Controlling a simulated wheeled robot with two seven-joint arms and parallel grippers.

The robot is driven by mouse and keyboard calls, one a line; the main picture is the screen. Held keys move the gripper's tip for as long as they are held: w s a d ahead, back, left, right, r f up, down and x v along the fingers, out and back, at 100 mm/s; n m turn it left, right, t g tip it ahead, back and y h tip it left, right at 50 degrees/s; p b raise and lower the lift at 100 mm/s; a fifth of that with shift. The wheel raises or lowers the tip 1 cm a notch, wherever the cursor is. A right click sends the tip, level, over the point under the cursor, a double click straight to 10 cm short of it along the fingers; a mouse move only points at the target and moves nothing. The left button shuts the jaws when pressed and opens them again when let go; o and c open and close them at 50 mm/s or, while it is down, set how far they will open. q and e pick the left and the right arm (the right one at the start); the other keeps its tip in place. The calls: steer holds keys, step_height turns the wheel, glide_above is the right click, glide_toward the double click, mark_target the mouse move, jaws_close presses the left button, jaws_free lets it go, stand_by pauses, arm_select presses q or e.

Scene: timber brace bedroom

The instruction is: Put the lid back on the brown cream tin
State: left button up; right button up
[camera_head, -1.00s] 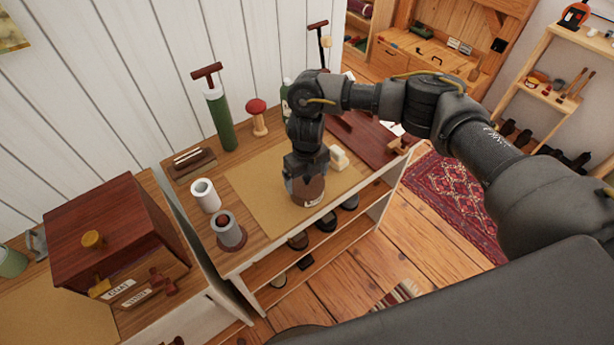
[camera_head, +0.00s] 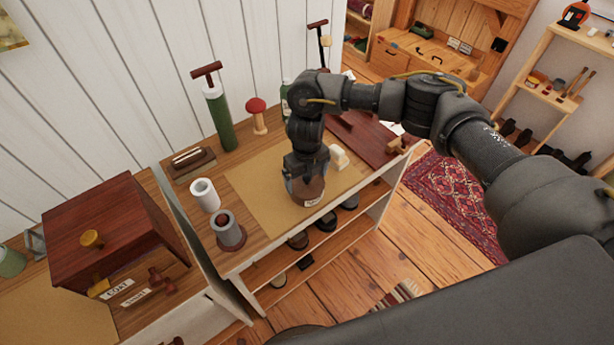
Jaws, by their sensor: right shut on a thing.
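The brown cream tin (camera_head: 313,199) stands on the tan mat near the front edge of the shelf-top, with a pale label on its front. My right gripper (camera_head: 304,177) points down over the tin, shut on the lid, which is mostly hidden by the fingers. The lid is at the tin's top; I cannot tell whether it is seated or just above the rim. My left gripper is not in view.
A cream block (camera_head: 339,157) sits close right of the gripper. A white roll (camera_head: 205,195) and a grey cylinder (camera_head: 228,232) stand to the left. A green cylinder (camera_head: 219,120) and a red-capped mushroom shape (camera_head: 257,116) stand behind. The mat (camera_head: 259,187) is clear left of the tin.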

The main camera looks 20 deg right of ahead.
stand_by(0.3)
steer(key=o, duration=0.6)
steer(key=shift+o, duration=0.2)
steer(key=shift+r+p, duration=3.05)
steer(key=shift+r, duration=0.45)
jaws_close()
